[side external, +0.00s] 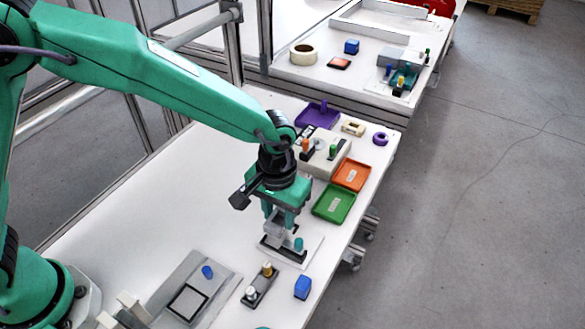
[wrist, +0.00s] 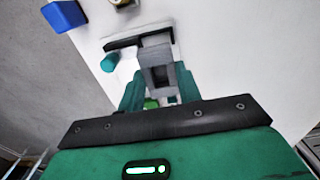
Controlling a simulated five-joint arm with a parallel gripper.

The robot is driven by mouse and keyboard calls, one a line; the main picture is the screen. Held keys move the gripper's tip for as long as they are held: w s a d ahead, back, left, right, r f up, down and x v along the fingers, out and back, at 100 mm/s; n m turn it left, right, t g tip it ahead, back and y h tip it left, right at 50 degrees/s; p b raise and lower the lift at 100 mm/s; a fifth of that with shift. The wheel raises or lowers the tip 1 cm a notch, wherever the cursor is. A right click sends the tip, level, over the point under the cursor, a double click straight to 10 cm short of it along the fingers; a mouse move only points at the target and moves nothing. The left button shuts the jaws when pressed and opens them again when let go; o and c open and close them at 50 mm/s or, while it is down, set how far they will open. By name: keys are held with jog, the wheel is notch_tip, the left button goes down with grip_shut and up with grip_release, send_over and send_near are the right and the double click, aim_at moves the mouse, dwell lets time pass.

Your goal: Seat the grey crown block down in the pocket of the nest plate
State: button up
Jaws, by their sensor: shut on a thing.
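My gripper (side external: 281,218) is shut on the grey crown block (side external: 273,229), over a pale plate (side external: 314,243) that looks like the nest plate. In the wrist view the block (wrist: 157,58) sits between the teal fingers of my gripper (wrist: 158,82). A dark bar (wrist: 122,44) lies just beyond the block, and a teal peg (wrist: 108,62) stands beside it. The peg also shows in the side view (side external: 298,244). The block and fingers hide the pocket. I cannot tell whether the block is above it or partly in it.
A blue block (side external: 303,287) and a dark holder with pegs (side external: 259,285) stand near the plate's front. A grey plate with a black-edged square (side external: 215,272) lies to the left. Green (side external: 333,204) and orange (side external: 351,175) trays lie behind.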

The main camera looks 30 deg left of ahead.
aim_at(279, 222)
jog(key=shift+f, duration=1.95)
jog(key=shift+f, duration=0.15)
jog(key=o, duration=1)
notch_tip(279, 222, up, 12)
jog(key=shift+r, duration=0.2)
jog(key=shift+a, duration=0.1)
